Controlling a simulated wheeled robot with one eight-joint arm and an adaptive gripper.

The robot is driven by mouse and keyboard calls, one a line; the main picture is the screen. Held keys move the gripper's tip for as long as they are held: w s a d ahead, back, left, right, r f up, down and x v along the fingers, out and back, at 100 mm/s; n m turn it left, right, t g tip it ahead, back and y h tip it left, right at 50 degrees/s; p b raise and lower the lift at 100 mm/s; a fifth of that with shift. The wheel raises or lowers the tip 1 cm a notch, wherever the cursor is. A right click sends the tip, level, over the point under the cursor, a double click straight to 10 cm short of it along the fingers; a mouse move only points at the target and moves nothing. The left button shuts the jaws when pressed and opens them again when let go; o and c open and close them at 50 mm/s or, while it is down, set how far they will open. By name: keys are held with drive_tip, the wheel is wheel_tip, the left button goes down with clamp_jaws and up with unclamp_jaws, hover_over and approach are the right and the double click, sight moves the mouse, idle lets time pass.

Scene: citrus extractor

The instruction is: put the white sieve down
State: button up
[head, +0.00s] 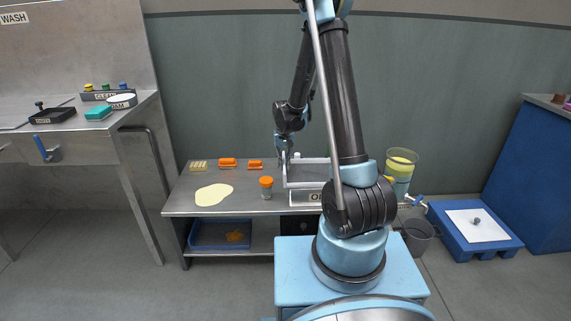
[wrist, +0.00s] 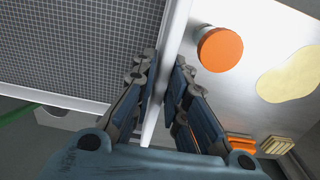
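The white sieve (head: 306,185) is a rectangular frame on the metal bench, at or just above a grey part with a label starting with "O" (head: 307,197). My arm hides its right side. In the wrist view its dark mesh (wrist: 75,45) fills the upper left, and its pale rim (wrist: 174,40) runs between my fingers. My gripper (wrist: 165,65) has one finger on each side of this rim and looks closed on it. In the head view my gripper (head: 284,152) is at the sieve's left edge. I cannot tell whether the sieve rests on anything.
An orange-capped jar (head: 266,187) stands close left of the sieve. A yellow puddle (head: 213,194), orange blocks (head: 228,162) and a yellow block (head: 198,165) lie farther left. A tall vessel with yellow contents (head: 400,165) stands right. A blue bin (head: 220,246) is below the bench.

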drive_tip(key=shift+o, duration=1.3)
drive_tip(key=shift+r, duration=0.1)
wheel_tip(320, 180, up, 12)
drive_tip(key=s+d+r, duration=0.6)
drive_tip(key=s+r, duration=0.1)
drive_tip(key=s, duration=0.2)
drive_tip(key=s+d+f+t, duration=0.1)
drive_tip(key=s+d, duration=0.3)
drive_tip(key=s, duration=0.9)
drive_tip(key=s+d+f+t, duration=0.1)
drive_tip(key=s+d+f, duration=0.2)
drive_tip(key=s, duration=0.9)
drive_tip(key=shift+s+d, duration=0.4)
drive_tip(key=shift+d, duration=0.8)
